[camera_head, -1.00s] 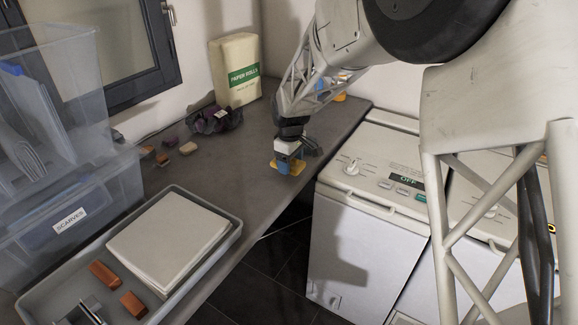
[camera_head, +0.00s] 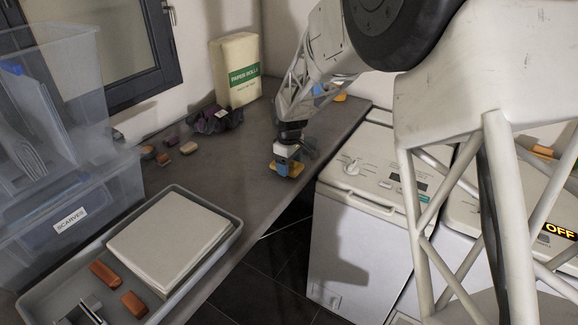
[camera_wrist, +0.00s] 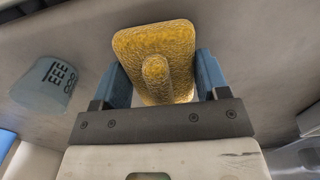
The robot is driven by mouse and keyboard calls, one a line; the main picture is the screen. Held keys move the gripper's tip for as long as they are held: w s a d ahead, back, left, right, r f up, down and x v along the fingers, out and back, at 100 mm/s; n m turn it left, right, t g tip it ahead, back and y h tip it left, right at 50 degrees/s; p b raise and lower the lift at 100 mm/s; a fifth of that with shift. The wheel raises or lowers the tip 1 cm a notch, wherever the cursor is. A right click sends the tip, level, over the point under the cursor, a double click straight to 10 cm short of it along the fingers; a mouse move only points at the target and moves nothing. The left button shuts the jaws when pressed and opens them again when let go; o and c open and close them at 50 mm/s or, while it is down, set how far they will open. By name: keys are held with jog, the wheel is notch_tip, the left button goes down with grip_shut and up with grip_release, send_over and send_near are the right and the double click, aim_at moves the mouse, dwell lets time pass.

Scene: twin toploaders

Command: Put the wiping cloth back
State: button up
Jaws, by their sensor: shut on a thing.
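The wiping cloth, a yellow, rough-textured piece with a raised ridge in its middle (camera_wrist: 157,50), is between the two blue fingers of my gripper (camera_wrist: 160,82) in the wrist view. My gripper is shut on it. In the head view my gripper (camera_head: 285,166) is low over the grey counter near its right edge, with yellow cloth (camera_head: 294,170) showing at its tip. Whether the cloth touches the counter cannot be told.
A grey tray (camera_head: 228,243) holds a pale square stack and orange-brown blocks. A clear bin (camera_head: 70,225) labelled SCARVES stands left. A paper rolls pack (camera_head: 236,72), a dark bundle (camera_head: 215,120) and small blocks (camera_head: 188,148) are behind. Toploaders (camera_head: 360,240) stand right, past a gap.

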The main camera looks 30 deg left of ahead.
jog(key=shift+f, duration=0.5)
jog(key=shift+f, duration=0.1)
jog(key=o, duration=1)
notch_tip(320, 180, up, 12)
jog(key=shift+r, duration=0.1)
dwell(0.9)
